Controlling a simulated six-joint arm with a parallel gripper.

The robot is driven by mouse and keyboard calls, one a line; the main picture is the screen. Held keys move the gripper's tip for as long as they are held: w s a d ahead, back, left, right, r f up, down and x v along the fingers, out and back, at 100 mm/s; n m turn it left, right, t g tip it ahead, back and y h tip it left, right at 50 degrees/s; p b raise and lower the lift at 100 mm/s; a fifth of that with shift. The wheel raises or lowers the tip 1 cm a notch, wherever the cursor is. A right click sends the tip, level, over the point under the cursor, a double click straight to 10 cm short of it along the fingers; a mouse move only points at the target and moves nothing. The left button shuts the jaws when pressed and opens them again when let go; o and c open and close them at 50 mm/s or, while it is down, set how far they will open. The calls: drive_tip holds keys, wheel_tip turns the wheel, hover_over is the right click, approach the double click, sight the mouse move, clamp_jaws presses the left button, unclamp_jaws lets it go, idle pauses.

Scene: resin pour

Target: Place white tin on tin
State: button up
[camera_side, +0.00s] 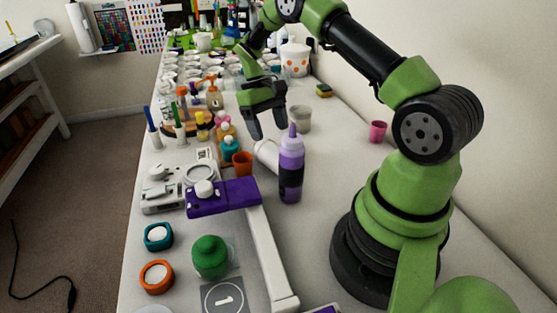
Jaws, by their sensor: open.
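My gripper (267,132) is open and empty, pointing down above the middle of the table. A white cylinder (266,153) lies tilted just below it, partly hidden behind a purple bottle; I cannot tell whether it is the white tin. Many small white round containers (172,76) stand in rows at the far left. A teal round holder (158,237) and an orange one (157,277), each with a white centre, sit at the front left. I cannot tell which are the task's tins.
The purple bottle (291,165) stands upright close to the gripper. A pink cup (377,131) stands right. The table between grey and pink cups is clear.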

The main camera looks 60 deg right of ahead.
sight(275, 148)
drive_tip(key=x, duration=0.8)
drive_tip(key=shift+s+a, duration=0.1)
drive_tip(key=shift+a, duration=0.05)
drive_tip(key=c, duration=0.7)
wheel_tip(275, 148, up, 18)
drive_tip(key=a+n, duration=0.1)
drive_tip(key=a, duration=0.3)
drive_tip(key=a+n+h, duration=0.1)
drive_tip(key=a, duration=0.4)
drive_tip(key=a+n, duration=0.2)
drive_tip(key=a, duration=0.2)
drive_tip(key=shift+s+a+f+h, duration=0.2)
drive_tip(key=shift+a+f+h, duration=0.1)
drive_tip(key=shift+a+f, duration=0.1)
